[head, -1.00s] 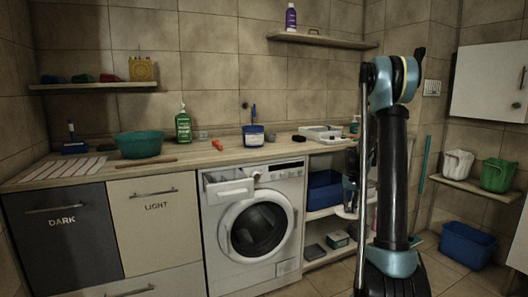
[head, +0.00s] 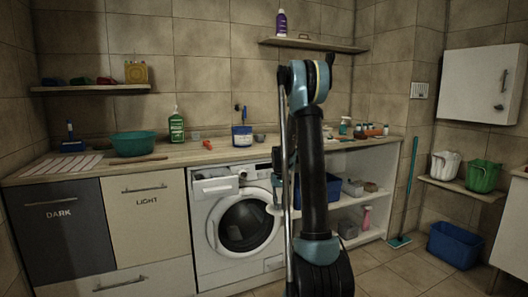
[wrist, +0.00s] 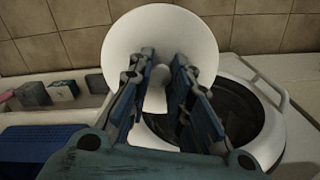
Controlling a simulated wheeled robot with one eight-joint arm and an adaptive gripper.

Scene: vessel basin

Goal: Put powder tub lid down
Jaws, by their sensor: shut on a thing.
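The powder tub lid (wrist: 160,35) is a white round disc with a knob, in the upper middle of the wrist view. My gripper (wrist: 158,88) is shut on its knob. In the head view the lid (head: 273,210) shows small and pale at my gripper (head: 274,188), in front of the washing machine's right side. A blue-and-white tub (head: 242,137) with a blue handle standing up from it is on the counter behind; I cannot tell for sure that it is the powder tub. My arm hides part of the counter and shelves.
The wooden counter (head: 170,164) has bare patches at its front. The white washing machine (head: 216,181) has its detergent drawer pulled out. Bottles and small items stand at the counter's right end. Open shelves with a blue bin (head: 352,188) are below.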

